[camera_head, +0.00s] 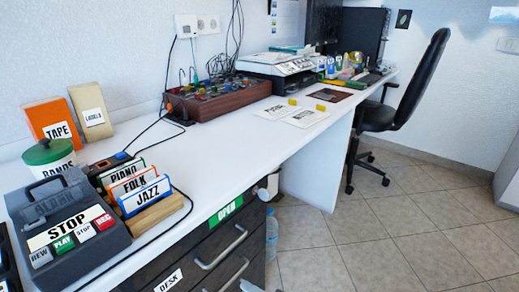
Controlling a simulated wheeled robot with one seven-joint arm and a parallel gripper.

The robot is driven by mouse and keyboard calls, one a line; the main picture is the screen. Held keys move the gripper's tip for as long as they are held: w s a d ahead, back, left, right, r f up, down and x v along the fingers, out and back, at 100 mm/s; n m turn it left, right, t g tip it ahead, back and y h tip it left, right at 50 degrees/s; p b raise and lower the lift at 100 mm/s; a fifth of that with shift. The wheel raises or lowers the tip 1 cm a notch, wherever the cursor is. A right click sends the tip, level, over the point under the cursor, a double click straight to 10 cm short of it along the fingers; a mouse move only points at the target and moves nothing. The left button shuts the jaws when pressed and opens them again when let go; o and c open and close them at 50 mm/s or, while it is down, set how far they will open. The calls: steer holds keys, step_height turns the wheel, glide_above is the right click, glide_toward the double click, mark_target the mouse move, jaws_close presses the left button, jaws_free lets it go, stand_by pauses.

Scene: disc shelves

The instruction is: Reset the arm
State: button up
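My gripper does not show in the head view, and no part that I can be sure is my arm shows either.
A long white desk (225,148) runs to the back right. On it stand a grey tape recorder (66,212), labelled cards (143,192) in a wooden holder, boxes (52,121), a mixer (218,97) and a printer (277,67). Drawers (215,262) are below. Tiled floor (390,225) is clear before the black chair (412,95).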

steer(key=s+d+r+n+t+h, duration=0.1)
steer(key=s+d+r+t+h, duration=0.15)
steer(key=s+d+h, duration=0.4)
steer(key=s+d+r+n+t+h, duration=0.1)
steer(key=s+d+n+t+h, duration=0.2)
steer(key=d, duration=0.7)
steer(key=s+d+r+n+h, duration=0.1)
steer(key=s+d+r, duration=0.15)
steer(key=s, duration=0.75)
steer(key=s+d+r+n+h, duration=0.15)
steer(key=s+r, duration=0.25)
steer(key=s, duration=0.5)
steer(key=s+d+r+n, duration=0.15)
steer(key=s+r, duration=0.25)
steer(key=s, duration=0.6)
step_height(320, 180, up, 31)
steer(key=p, duration=3.1)
steer(key=shift+w+d+g+p, duration=0.3)
steer(key=shift+d+g, duration=0.05)
steer(key=shift+d, duration=0.05)
steer(key=shift+f, duration=0.15)
